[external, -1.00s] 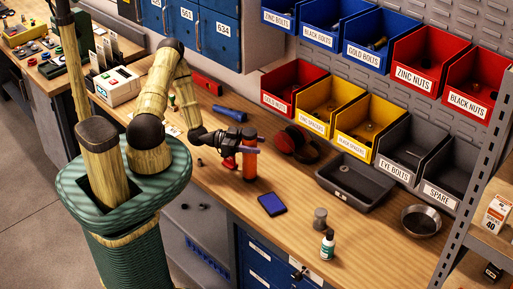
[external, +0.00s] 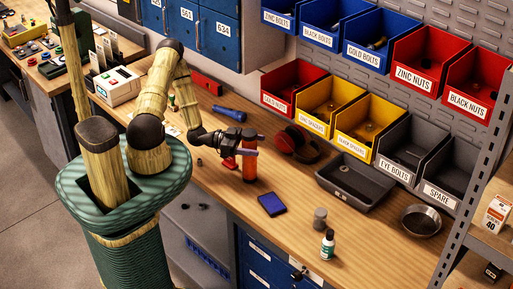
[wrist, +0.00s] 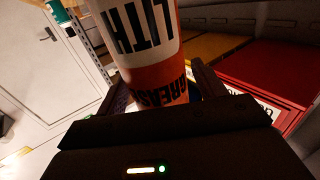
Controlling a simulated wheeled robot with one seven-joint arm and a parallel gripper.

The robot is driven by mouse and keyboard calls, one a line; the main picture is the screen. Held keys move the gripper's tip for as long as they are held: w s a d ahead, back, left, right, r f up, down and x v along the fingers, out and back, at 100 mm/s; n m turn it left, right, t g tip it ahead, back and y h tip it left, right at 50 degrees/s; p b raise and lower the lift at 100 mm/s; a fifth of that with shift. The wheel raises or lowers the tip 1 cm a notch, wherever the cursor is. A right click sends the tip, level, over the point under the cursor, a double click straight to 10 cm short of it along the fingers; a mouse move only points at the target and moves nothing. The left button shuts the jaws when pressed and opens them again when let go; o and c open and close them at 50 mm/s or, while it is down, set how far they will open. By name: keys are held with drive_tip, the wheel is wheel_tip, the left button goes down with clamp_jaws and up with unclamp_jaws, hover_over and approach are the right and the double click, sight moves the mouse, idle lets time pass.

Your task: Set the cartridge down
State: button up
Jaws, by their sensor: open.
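The cartridge is an orange and white cylinder with dark lettering. It stands upright on the wooden bench in the external view (external: 249,172), and its printed side fills the upper middle of the wrist view (wrist: 150,58). My gripper (external: 247,149) is level with its upper part, with the fingers around it. The jaws are open. In the wrist view the dark fingers show on either side of the cartridge, and its lower end is hidden behind the gripper body. Whether a finger still touches it cannot be told.
A blue-screened device (external: 271,204) lies right of the cartridge, and red-and-black earmuffs (external: 297,143) lie behind it. A blue flashlight (external: 229,114) lies behind the gripper. A grey tray (external: 345,184), a grey cylinder (external: 320,218) and a small bottle (external: 328,244) stand farther right.

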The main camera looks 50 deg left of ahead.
drive_tip(key=b+v, duration=0.5)
drive_tip(key=v, duration=0.6)
drive_tip(key=shift+s+a, duration=0.25)
drive_tip(key=shift+a, duration=0.1)
drive_tip(key=shift+o, duration=0.2)
drive_tip(key=shift+f, duration=0.1)
